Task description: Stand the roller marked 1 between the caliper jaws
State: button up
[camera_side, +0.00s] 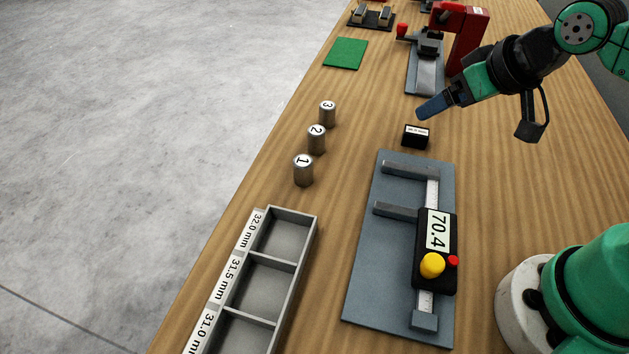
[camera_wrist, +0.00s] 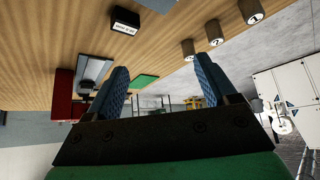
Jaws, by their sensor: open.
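The caliper display (camera_side: 437,230) reads 70.4. My gripper (camera_side: 433,106) is above the table beyond the caliper, near a small black block. In the wrist view its two blue fingers (camera_wrist: 161,85) are apart and empty.
Rollers 2 (camera_side: 316,141) and 3 (camera_side: 327,115) stand in line behind roller 1. A tray (camera_side: 298,265) has compartments labelled 32.0, 31.5 and 31.0 mm. A black labelled block (camera_side: 415,137) sits behind the caliper. A green mat (camera_side: 346,54) and a red device (camera_side: 466,35) lie farther back.

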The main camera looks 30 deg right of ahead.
jog(key=w+a+m+g, duration=0.3)
jog(key=w+a, duration=0.3)
jog(key=a, duration=0.1)
jog(key=m+g, duration=0.4)
send_over(303, 161)
notch_tip(303, 161, down, 7)
jog(key=shift+d+r, duration=0.1)
jog(key=shift+f, duration=2.95)
grip_shut()
